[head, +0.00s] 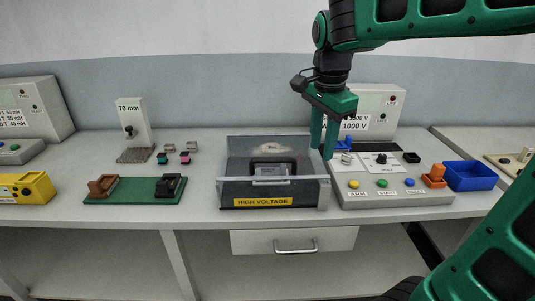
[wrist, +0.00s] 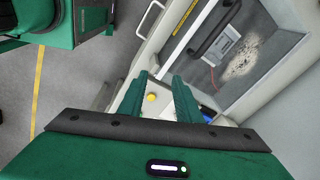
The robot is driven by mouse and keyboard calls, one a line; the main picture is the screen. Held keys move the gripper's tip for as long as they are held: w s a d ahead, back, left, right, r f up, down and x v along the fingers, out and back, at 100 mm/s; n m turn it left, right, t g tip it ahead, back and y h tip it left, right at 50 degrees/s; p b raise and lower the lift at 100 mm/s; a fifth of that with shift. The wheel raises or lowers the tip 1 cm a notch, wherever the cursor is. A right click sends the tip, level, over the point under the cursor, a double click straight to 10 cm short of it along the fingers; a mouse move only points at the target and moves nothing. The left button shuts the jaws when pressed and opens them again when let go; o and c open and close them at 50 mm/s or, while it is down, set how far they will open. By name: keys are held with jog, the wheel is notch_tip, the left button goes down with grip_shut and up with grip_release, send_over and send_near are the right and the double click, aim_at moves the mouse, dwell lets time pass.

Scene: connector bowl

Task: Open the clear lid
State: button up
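The clear lid (head: 240,190) covers a grey box with a yellow HIGH VOLTAGE label (head: 263,202) on its front. It appears closed. A pale bar handle (head: 271,182) shows at the front. A dark arched handle (head: 272,161) shows above a small pale device; in the wrist view this dark handle (wrist: 216,30) is at the upper right. My gripper (head: 322,152) is open and empty, pointing down by the box's right side, near the control panel. Its two fingers (wrist: 160,76) are apart in the wrist view, with nothing held between them.
A control panel (head: 400,196) with yellow, green and blue buttons stands right of the box. A blue bin (head: 470,175) is farther right. A green board (head: 134,196) with two blocks lies left. A drawer (head: 294,240) is below the bench (head: 180,217).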

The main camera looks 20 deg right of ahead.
aim_at(270, 159)
jog(key=w+a+r+m, duration=0.45)
jog(key=w+a, duration=0.25)
jog(key=a, duration=0.3)
jog(key=shift+m+t, duration=0.25)
jog(key=shift+t, duration=0.15)
jog(key=f, duration=0.3)
jog(key=w+f, duration=0.1)
jog(key=f, duration=0.3)
jog(key=w+f, duration=0.1)
jog(key=f, duration=0.2)
jog(key=shift+w+d+f, duration=0.2)
jog(key=shift+d+f, duration=0.05)
jog(key=shift+f, duration=0.15)
grip_shut()
